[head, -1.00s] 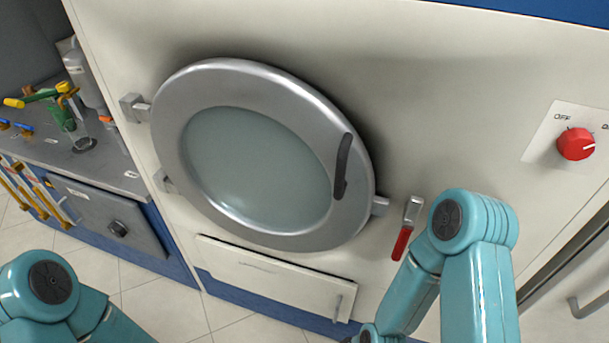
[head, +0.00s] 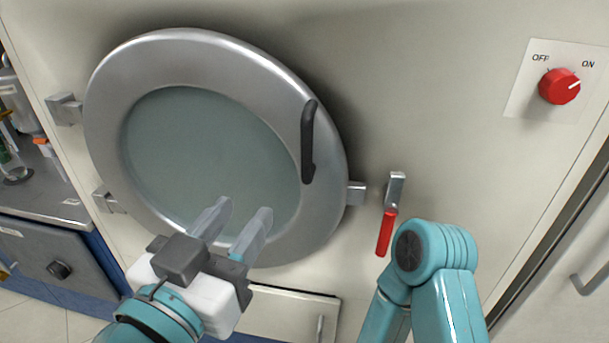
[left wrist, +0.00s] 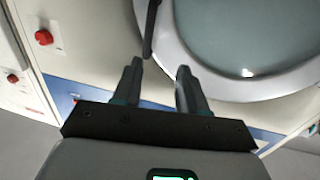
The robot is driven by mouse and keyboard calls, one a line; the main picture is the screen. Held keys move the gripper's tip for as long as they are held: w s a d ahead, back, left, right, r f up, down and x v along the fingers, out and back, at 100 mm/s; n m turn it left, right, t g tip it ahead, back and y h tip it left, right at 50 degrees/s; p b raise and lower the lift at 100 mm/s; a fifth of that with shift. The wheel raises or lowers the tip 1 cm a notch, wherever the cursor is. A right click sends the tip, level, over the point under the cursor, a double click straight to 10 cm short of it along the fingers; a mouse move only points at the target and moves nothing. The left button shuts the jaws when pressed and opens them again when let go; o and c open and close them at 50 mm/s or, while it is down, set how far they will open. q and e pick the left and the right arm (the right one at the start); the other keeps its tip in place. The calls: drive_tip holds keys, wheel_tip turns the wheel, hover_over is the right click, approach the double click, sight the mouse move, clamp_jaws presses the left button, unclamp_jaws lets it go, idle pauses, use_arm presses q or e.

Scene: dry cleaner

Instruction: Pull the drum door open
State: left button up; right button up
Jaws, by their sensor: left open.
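The drum door (head: 270,90) is a round grey metal ring with a glass pane, and it looks shut against the cream machine front. Its dark bar handle (head: 308,142) is on the right side of the ring. My left gripper (head: 240,220) is open and empty in front of the lower part of the door, below and left of the handle. In the left wrist view, the handle (left wrist: 151,28) is ahead of the open fingers (left wrist: 158,75), apart from them. My right arm shows at lower right in the head view, but its gripper is out of sight.
A latch with a red grip (head: 385,232) hangs right of the door, close to my right arm. A red OFF/ON knob (head: 559,87) is at upper right. Hinges (head: 64,109) are on the door's left. A lower panel (head: 285,315) lies below the door, and a counter (head: 40,190) stands at left.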

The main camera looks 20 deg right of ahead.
sight(305, 153)
use_arm(q)
drive_tip(key=shift+h, duration=0.3)
drive_tip(key=x, duration=0.5)
drive_tip(key=d+x, duration=0.1)
drive_tip(key=x, duration=0.5)
drive_tip(key=s+x, duration=0.1)
drive_tip(key=x, duration=0.4)
drive_tip(key=shift+d+b, duration=0.3)
clamp_jaws()
